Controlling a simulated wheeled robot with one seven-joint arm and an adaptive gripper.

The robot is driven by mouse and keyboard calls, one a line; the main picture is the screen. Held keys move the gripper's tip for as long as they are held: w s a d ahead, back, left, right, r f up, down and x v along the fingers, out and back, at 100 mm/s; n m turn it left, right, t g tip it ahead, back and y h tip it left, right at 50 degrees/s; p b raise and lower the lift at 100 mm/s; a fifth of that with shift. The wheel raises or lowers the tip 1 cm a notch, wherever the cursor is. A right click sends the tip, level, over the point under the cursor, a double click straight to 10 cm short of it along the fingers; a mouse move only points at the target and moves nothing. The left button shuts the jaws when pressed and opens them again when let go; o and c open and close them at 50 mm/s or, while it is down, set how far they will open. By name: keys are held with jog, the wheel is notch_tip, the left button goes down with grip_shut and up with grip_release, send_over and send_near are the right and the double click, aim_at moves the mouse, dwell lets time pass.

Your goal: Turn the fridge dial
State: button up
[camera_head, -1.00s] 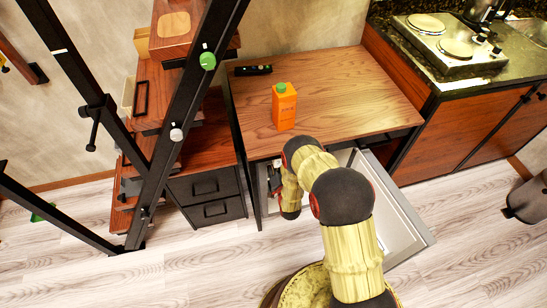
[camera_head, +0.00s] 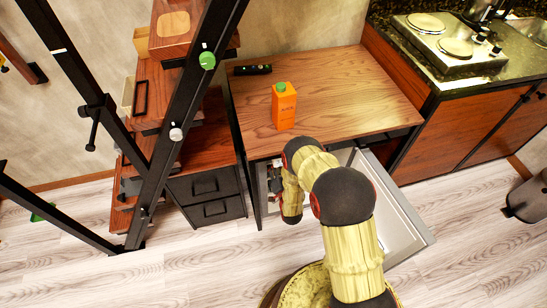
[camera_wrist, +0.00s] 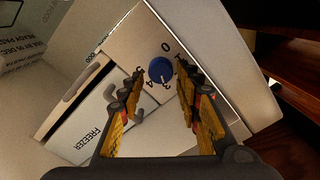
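The fridge dial (camera_wrist: 160,70) is a round blue knob on a pale panel with printed numbers around it, in the wrist view. My gripper (camera_wrist: 158,95) is open, with one finger to the left of the dial and one to the right, pointing toward it. The fingers do not visibly touch the dial; the exact gap is hard to tell. In the head view the fridge stands under the wooden counter with its door (camera_head: 400,215) open to the right. My arm reaches into it there, and the gripper and dial are hidden.
A freezer compartment (camera_wrist: 92,118) marked "FREEZER" lies left of the dial in the wrist view. An orange juice carton (camera_head: 284,106) and a dark object (camera_head: 252,70) stand on the counter above. A drawer unit (camera_head: 208,197) is left of the fridge.

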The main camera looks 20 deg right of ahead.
jog(key=s, duration=0.9)
jog(key=shift+s, duration=0.4)
jog(key=shift+f, duration=0.1)
jog(key=s+f+n+g, duration=0.2)
jog(key=s+f+g, duration=0.35)
jog(key=f, duration=0.25)
jog(key=s+f+n+g, duration=0.2)
jog(key=s+f+g, duration=0.35)
jog(key=f, duration=0.25)
jog(key=s+r+n+p, duration=0.1)
jog(key=s+r, duration=0.5)
jog(key=r, duration=1.8)
jog(key=s+r+n+g+p, duration=0.1)
jog(key=s+r+p, duration=0.2)
jog(key=r, duration=2.1)
jog(key=s+r+n+p, duration=0.2)
jog(key=s+r, duration=0.7)
jog(key=r, duration=1.6)
jog(key=shift+p, duration=0.55)
